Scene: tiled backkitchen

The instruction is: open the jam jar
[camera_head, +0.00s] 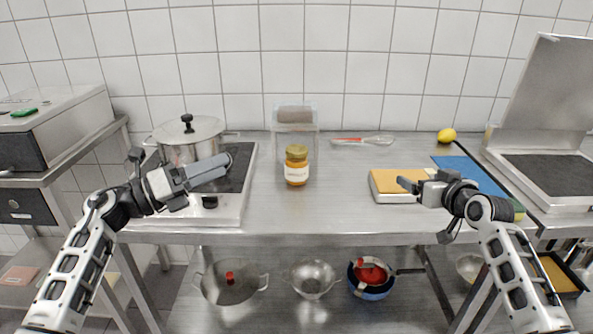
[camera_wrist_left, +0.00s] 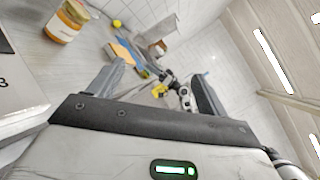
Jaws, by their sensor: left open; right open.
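The jam jar (camera_head: 297,168) stands upright on the steel counter (camera_head: 330,218) near its middle, with a gold lid (camera_head: 297,151) on it and a white label over orange contents. The jar also shows tilted at the upper left of the left wrist view (camera_wrist_left: 66,21). My left gripper (camera_head: 222,170) is open and empty, to the left of the jar and apart from it, over the front of the hob. Its fingers are spread wide in the left wrist view (camera_wrist_left: 160,90). My right gripper (camera_head: 407,180) is open, well to the right of the jar, near the yellow-topped block.
A steel pot (camera_head: 188,145) stands on the hob (camera_head: 235,195) at the left. A clear container (camera_head: 295,120) is behind the jar. A whisk (camera_head: 365,140), yellow-topped block (camera_head: 390,184), blue board (camera_head: 470,170) and lemon (camera_head: 446,135) lie to the right. The counter's front middle is clear.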

